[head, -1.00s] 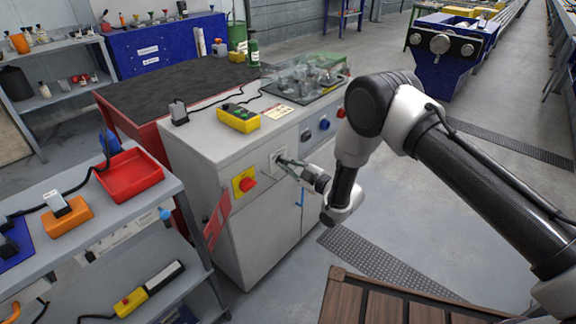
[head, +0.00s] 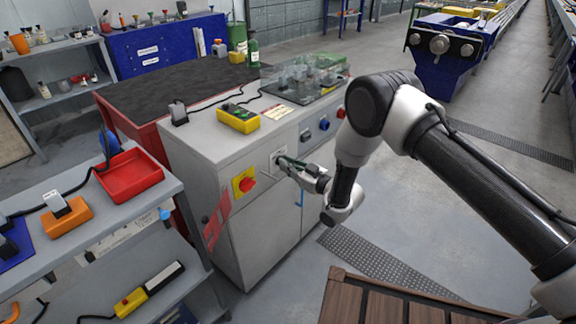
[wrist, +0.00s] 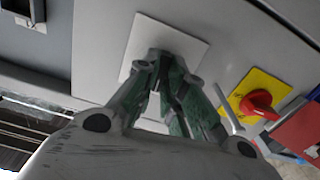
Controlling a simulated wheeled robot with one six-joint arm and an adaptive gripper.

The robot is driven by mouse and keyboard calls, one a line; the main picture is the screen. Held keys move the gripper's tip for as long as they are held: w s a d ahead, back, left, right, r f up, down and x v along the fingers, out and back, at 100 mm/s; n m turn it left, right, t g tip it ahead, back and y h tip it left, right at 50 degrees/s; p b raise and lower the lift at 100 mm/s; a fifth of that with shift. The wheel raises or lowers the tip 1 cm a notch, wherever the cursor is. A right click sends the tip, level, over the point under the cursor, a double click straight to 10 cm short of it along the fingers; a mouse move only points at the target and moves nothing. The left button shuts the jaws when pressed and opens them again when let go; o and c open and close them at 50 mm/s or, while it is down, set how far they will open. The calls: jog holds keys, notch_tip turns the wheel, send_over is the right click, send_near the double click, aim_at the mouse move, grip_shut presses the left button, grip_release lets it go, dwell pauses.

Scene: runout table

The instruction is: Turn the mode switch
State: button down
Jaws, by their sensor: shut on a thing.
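My gripper (head: 283,160) reaches the front of the grey cabinet, where a small white plate (wrist: 146,38) is fixed. In the wrist view my gripper (wrist: 163,58) has its green-padded fingertips close together at the middle of this plate. The fingers are shut on the mode switch, which they hide almost wholly, so its pointing direction cannot be told.
A red knob on a yellow plate (head: 244,183) sits left of my gripper; it also shows in the wrist view (wrist: 258,103). A yellow pendant (head: 238,120) lies on the cabinet top.

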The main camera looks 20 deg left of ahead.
jog(key=shift+m, duration=0.6)
jog(key=c, duration=1.5)
grip_release()
jog(key=shift+d, duration=0.1)
jog(key=v, duration=1.2)
jog(key=shift+f, duration=0.1)
